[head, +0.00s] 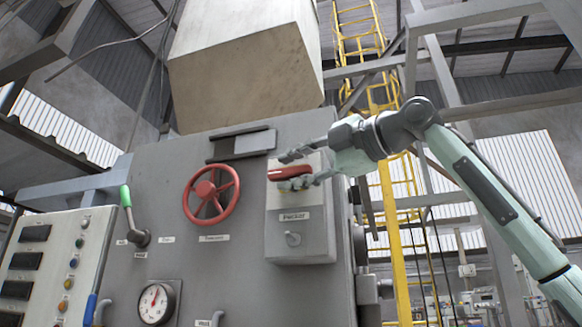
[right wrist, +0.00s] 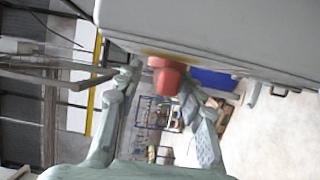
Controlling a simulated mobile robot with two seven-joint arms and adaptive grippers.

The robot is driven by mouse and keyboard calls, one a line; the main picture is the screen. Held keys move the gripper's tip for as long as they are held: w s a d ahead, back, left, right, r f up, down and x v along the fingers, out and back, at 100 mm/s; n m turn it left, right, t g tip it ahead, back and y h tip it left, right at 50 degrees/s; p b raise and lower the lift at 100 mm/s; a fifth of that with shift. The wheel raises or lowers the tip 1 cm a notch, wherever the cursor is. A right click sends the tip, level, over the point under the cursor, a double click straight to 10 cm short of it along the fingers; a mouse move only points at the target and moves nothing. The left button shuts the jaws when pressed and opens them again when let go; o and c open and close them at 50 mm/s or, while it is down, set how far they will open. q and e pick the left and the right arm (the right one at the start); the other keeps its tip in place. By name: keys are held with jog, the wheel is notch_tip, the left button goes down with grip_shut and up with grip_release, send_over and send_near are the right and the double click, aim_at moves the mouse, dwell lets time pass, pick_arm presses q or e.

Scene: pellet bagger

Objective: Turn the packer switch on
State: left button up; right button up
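The packer switch is a red handle (head: 289,172) lying about horizontal on a grey box (head: 300,240) with a label that seems to read "Packer". My right gripper (head: 293,168) reaches in from the right, with one finger above the handle and one below it. In the right wrist view the red handle (right wrist: 168,76) shows between the spread fingertips of my right gripper (right wrist: 160,85). The fingers stand apart; the right-hand finger there looks close to the handle, but I cannot tell whether it touches. My left gripper is not in view.
A red handwheel (head: 211,193) and a green-tipped lever (head: 127,205) are on the machine front to the left. A pressure gauge (head: 155,303) sits below. A button panel (head: 55,265) stands at the far left. A yellow ladder (head: 395,240) rises behind.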

jog(key=shift+w+a+f, duration=0.15)
jog(key=shift+f, duration=0.05)
jog(key=shift+c, duration=0.5)
jog(key=c, duration=0.7)
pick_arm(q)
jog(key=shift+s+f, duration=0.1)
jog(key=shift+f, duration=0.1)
pick_arm(e)
jog(key=shift+c, duration=0.2)
jog(key=shift+w+f+t+y+b, duration=0.15)
jog(key=shift+t+y+b, duration=0.15)
jog(key=shift+t+b, duration=0.15)
jog(key=m+t+y+b, duration=0.2)
jog(key=m+t, duration=0.1)
jog(key=shift+a+t+b, duration=0.15)
jog(key=shift+t+b, duration=0.15)
jog(key=shift+t, duration=0.05)
grip_shut()
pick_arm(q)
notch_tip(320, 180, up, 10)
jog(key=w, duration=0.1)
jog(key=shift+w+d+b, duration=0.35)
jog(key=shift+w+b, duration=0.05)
pick_arm(e)
jog(key=shift+w+r+m+t+y, duration=0.1)
jog(key=shift+r+m+t+y, duration=0.15)
jog(key=shift+m+t, duration=0.35)
